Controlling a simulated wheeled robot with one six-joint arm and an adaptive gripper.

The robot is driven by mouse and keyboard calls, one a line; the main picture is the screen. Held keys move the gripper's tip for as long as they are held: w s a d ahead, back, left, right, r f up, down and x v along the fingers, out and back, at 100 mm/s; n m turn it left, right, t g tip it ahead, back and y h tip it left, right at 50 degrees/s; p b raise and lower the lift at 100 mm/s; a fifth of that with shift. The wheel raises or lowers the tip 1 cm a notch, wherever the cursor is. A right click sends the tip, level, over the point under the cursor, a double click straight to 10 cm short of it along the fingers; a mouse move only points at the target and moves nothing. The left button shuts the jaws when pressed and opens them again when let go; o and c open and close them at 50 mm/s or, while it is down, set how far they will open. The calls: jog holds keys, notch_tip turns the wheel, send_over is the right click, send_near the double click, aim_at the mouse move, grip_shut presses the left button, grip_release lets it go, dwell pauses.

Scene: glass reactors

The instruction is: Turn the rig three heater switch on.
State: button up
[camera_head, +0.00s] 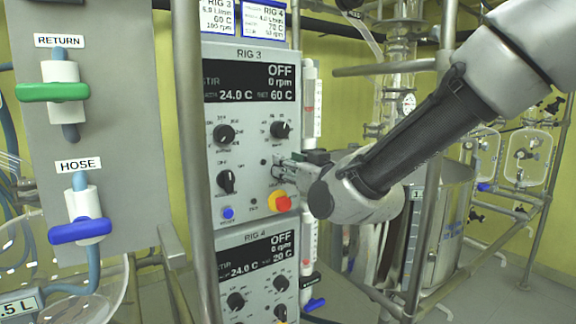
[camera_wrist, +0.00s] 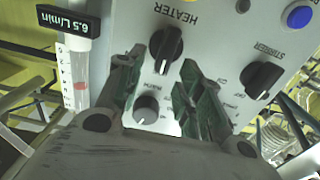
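The rig three panel (camera_head: 251,110) is grey, with a display reading OFF, 0 rpm, 24.0 C and set 60 C. In the wrist view, upside down, the black heater switch (camera_wrist: 165,46) sits under the HEATER label, its grip bar slightly tilted from upright in the picture. My gripper (camera_wrist: 160,68) is open, its fingertips on either side of the heater switch's near edge; I cannot tell whether they touch it. In the head view my gripper (camera_head: 280,169) is at the panel's right side and hides the heater switch.
The stirrer switch (camera_wrist: 262,80) and blue button (camera_wrist: 299,17) are beside the heater switch. A small round knob (camera_wrist: 146,108) lies between my fingers. A red and yellow stop button (camera_head: 281,201) is just below my gripper. A flow tube (camera_wrist: 76,85) stands close by.

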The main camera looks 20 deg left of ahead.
jog(key=shift+w+a, duration=0.4)
grip_shut()
jog(key=shift+m, duration=0.3)
jog(key=m, duration=0.3)
jog(key=w+d+m, duration=0.1)
jog(key=m, duration=0.3)
jog(key=f+m, duration=0.1)
jog(key=m, duration=0.3)
jog(key=shift+w+d+f, duration=0.1)
jog(key=shift+w+d, duration=0.1)
jog(key=shift+w, duration=0.05)
jog(key=shift+m, duration=0.3)
grip_release()
